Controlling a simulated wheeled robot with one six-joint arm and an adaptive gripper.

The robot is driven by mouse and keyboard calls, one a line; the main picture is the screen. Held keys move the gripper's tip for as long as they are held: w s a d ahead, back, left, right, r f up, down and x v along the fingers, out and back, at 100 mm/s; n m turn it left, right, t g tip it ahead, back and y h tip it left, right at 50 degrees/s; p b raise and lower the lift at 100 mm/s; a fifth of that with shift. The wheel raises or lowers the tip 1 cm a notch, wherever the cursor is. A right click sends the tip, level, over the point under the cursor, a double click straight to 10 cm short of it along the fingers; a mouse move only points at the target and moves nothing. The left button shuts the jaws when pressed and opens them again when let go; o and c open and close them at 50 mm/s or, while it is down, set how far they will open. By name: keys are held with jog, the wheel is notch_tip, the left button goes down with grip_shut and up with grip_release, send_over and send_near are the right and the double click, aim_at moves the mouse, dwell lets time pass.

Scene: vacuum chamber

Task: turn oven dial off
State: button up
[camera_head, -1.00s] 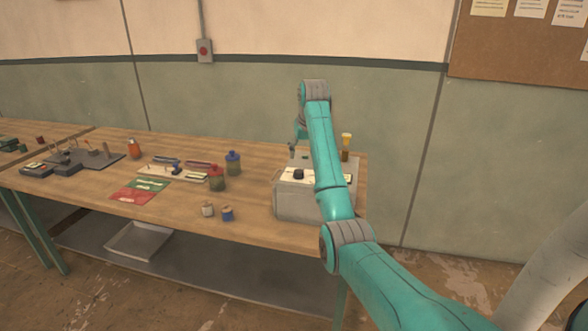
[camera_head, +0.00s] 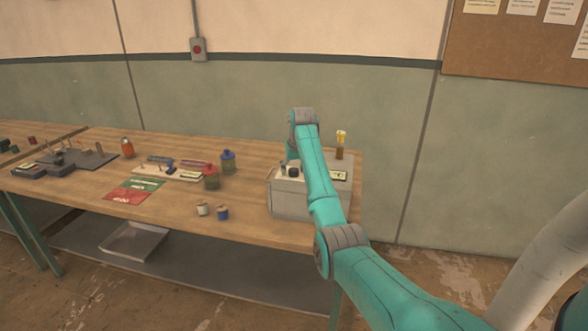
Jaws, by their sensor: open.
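The oven is a pale grey box (camera_head: 288,204) at the right end of the workbench, partly hidden behind my arm. Its black dial (camera_head: 293,172) stands on the light panel on top, left of my forearm. The dial's exact setting is too small to read. My gripper (camera_head: 284,168) is small and mostly hidden by my wrist. Its visible tip is low over the panel, just left of the dial. It is open, and I cannot tell whether it touches the dial.
A yellow-topped beacon (camera_head: 340,145) stands behind the oven. A metal tray (camera_head: 134,241) lies on the lower shelf.

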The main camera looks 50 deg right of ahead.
jog(key=c, duration=1.2)
jog(key=shift+o, duration=0.2)
jog(key=shift+n, duration=0.4)
jog(key=n+y, duration=0.1)
jog(key=n, duration=0.1)
jog(key=n+y, duration=0.1)
jog(key=n, duration=0.2)
jog(key=shift+d+n+t, duration=0.15)
jog(key=shift+n+t, duration=0.15)
jog(key=shift+t, duration=0.1)
jog(key=n+y, duration=0.2)
jog(key=n, duration=0.3)
jog(key=shift+n, duration=0.3)
jog(key=shift+d, duration=0.1)
jog(key=o, duration=1.2)
jog(key=shift+c, duration=0.2)
